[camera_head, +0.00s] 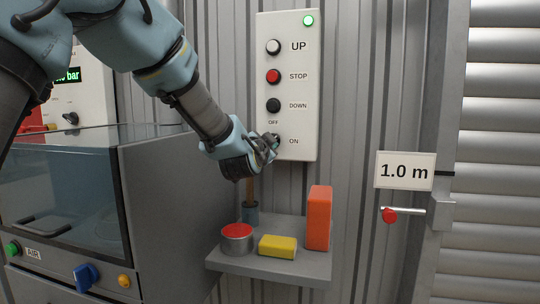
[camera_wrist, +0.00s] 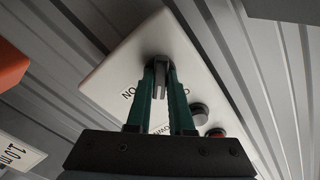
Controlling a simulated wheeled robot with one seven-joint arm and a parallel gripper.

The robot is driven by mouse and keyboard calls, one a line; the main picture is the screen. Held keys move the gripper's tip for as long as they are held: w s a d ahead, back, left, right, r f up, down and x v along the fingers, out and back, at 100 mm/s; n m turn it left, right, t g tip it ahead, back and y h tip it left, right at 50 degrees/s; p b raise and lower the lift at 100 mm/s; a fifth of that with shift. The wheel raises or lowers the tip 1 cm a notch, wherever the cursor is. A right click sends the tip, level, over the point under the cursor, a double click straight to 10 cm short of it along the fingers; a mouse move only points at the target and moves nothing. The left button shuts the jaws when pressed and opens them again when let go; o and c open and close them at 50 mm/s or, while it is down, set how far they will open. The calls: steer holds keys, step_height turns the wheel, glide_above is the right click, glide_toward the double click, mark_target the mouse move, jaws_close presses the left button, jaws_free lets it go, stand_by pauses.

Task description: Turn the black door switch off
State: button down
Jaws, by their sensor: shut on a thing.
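The black door switch (camera_wrist: 160,64) is at the lower end of a pale control panel (camera_head: 297,60). In the head view my gripper (camera_head: 270,143) covers most of it, beside the "OFF" and "ON" labels. The panel also shows in the wrist view (camera_wrist: 112,82), tilted. There my gripper's two green fingers (camera_wrist: 159,78) are closed around the switch's narrow grip. Which label the switch points at is hard to tell. A green lamp (camera_head: 308,20) is lit at the panel's top right.
UP (camera_head: 273,47), STOP (camera_head: 273,76) and DOWN (camera_head: 273,105) buttons sit above the switch. A shelf (camera_head: 300,267) below holds a red-topped tin (camera_head: 237,240), a yellow block (camera_head: 278,246) and an orange box (camera_head: 319,218). A grey cabinet (camera_head: 165,200) stands left.

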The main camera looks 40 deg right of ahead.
steer(key=shift+f+n+b, duration=0.1)
steer(key=shift+n+b, duration=3.4)
steer(key=shift+n, duration=0.8)
steer(key=c, duration=0.8)
jaws_free()
steer(key=shift+a, duration=0.1)
steer(key=b+v, duration=0.1)
steer(key=v, duration=0.9)
steer(key=shift+s+a, duration=0.2)
steer(key=shift+a, duration=0.05)
